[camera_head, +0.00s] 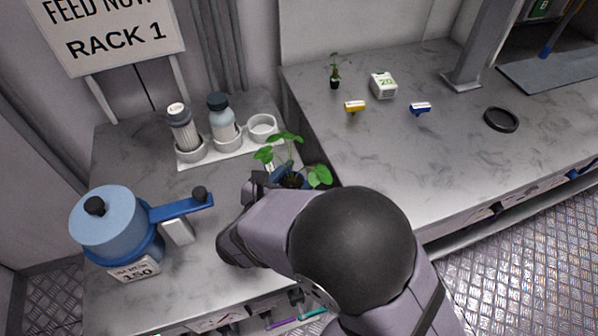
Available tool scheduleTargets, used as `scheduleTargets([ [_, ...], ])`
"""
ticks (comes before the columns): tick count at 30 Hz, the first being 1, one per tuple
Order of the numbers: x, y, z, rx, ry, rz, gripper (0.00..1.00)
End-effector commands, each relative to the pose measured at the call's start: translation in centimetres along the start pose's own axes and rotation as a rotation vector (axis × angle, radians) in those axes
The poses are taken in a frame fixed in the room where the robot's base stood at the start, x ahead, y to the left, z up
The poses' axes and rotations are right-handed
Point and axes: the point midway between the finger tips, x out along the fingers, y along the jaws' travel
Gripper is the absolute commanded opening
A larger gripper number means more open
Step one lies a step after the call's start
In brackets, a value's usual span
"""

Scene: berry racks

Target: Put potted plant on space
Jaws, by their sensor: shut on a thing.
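A potted plant (319,175) with round green leaves is in the middle of the camera_head view. My gripper (283,179) is shut on it, and my arm hides most of the pot. The plant is near the counter's right side, in front of the white holder (214,154). Whether the pot touches the counter cannot be told. The holder carries two bottles (183,130) (222,120) in round cups. Its third cup (262,126), at the right end, looks empty.
A blue dispenser (110,225) with a handle stands at left, labelled 150. A small plant (335,75), a white box (383,85), a yellow clip (355,107) and a blue clip (420,108) are on the right counter. A grey post (483,45) rises behind. The right counter's front is clear.

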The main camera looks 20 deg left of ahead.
Motion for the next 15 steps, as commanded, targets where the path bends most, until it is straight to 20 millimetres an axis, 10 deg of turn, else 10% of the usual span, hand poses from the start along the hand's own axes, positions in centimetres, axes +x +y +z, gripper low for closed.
scheduleTargets([
  [3, 0.04, 0.00, -0.10, 0.000, 0.000, 0.000, 0.62],
  [15, -0.10, 0.00, 0.25, 0.000, 0.000, 0.000, 0.62],
])
